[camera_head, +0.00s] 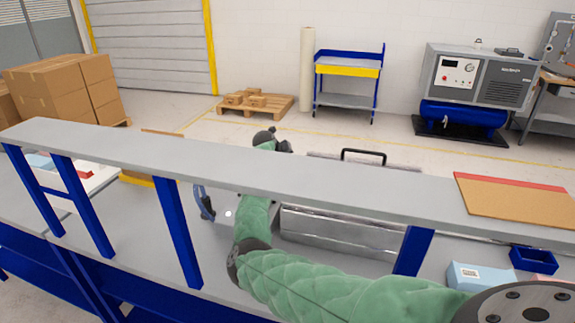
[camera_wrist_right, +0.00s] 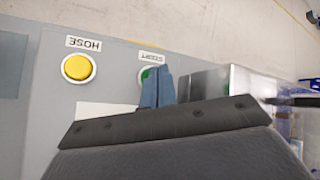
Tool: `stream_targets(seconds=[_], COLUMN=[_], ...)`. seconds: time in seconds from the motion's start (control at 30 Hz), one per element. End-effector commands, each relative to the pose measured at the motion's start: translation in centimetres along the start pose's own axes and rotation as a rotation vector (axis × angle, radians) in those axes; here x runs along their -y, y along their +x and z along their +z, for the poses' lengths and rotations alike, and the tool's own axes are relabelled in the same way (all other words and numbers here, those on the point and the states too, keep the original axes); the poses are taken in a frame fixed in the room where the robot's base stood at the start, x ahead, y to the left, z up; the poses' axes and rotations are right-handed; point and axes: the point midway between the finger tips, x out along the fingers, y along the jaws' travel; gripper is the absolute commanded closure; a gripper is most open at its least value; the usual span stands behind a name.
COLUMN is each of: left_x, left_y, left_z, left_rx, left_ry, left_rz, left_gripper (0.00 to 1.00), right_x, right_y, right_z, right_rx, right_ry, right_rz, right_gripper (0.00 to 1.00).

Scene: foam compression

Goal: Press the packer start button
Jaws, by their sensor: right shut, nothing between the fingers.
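In the right wrist view a grey panel carries a green button (camera_wrist_right: 147,77) under an upside-down START label (camera_wrist_right: 151,57). My right gripper (camera_wrist_right: 158,86) is shut, and its blue fingertips overlap the right part of the green button. I cannot tell whether they touch it. In the head view my green-sleeved right arm (camera_head: 254,220) runs under the raised shelf, with the dark wrist part (camera_head: 268,139) beyond it; the fingertips are not clear there. The metal packer box (camera_head: 335,233) with a black handle (camera_head: 362,154) stands just right of the arm. My left gripper is not in view.
A yellow button (camera_wrist_right: 78,68) labelled HOSE sits left of the green one. The long grey shelf (camera_head: 130,152) on blue posts crosses above the bench. A brown board (camera_head: 515,202) lies on its right end. A blue bin (camera_head: 533,260) and light blue box (camera_head: 478,276) stand below.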

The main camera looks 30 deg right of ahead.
Motion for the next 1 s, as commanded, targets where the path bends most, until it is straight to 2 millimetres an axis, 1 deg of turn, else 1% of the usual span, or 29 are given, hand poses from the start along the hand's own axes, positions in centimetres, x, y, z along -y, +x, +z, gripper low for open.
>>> stream_targets(seconds=[1.0], left_x=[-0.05], left_y=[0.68], left_z=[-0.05], left_rx=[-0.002], left_ry=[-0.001], left_rz=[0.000], left_gripper=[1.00], right_x=[-0.47], right_y=[0.65], right_z=[-0.49], right_rx=[-0.001], right_ry=[0.000], right_rz=[0.000], right_gripper=[1.00])
